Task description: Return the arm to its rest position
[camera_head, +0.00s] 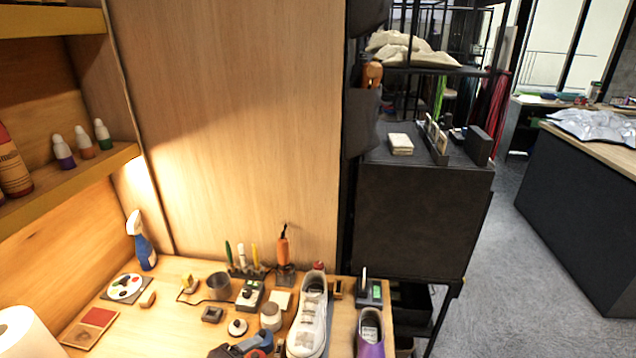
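Neither of my arms and neither gripper can be made out in the head view. A white sneaker (309,322) stands on the wooden workbench (180,283), toe and laces facing up. A purple shoe (370,335) stands to its right near the bench's right end, cut off by the bottom edge. A dark blue tool-like object with orange parts (243,346) lies at the bottom edge, partly cut off, and I cannot tell what it is.
A blue-and-white spray bottle (142,243), a grey cup (219,285), an orange-handled tool (283,250) and several small items crowd the bench. A white roll (27,335) is at lower left. A wooden panel (240,110) rises behind. Grey floor (530,270) is open at right.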

